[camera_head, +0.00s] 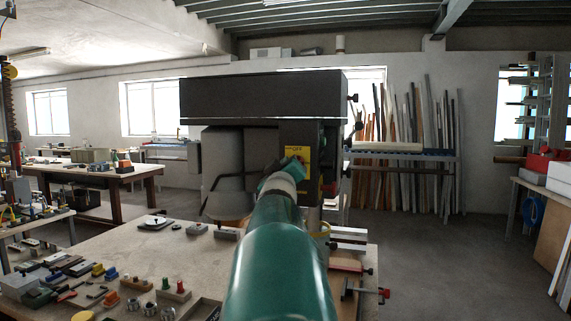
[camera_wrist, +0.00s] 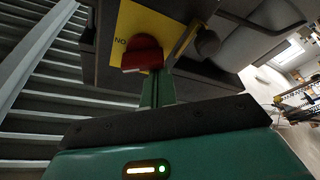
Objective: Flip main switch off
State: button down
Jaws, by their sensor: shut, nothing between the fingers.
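The main switch is a red knob (camera_wrist: 142,53) on a yellow plate (camera_wrist: 122,38) with partly readable black lettering. The plate also shows in the head view (camera_head: 296,151), on the front right of a large dark machine (camera_head: 262,97); my arm covers much of it there. My gripper (camera_wrist: 156,85) is shut and empty, with its green fingers right at the lower right of the red knob. I cannot tell whether they touch it. In the head view my gripper (camera_head: 291,167) is in front of the yellow plate, and the fingertips are hard to make out.
The machine stands on a workbench (camera_head: 120,250) with several small tools and blocks at its left. Clamps (camera_head: 369,291) lie at the right edge. In the wrist view, a dark knob on a lever (camera_wrist: 207,42) is close to the right of the switch. Open floor (camera_head: 440,260) lies right.

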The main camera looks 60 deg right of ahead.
jog(key=n+y, duration=0.1)
jog(key=n, duration=0.2)
jog(key=f+n+t+y, duration=0.1)
jog(key=n, duration=0.3)
jog(key=shift+s+f, duration=0.2)
jog(key=shift+s+d, duration=0.1)
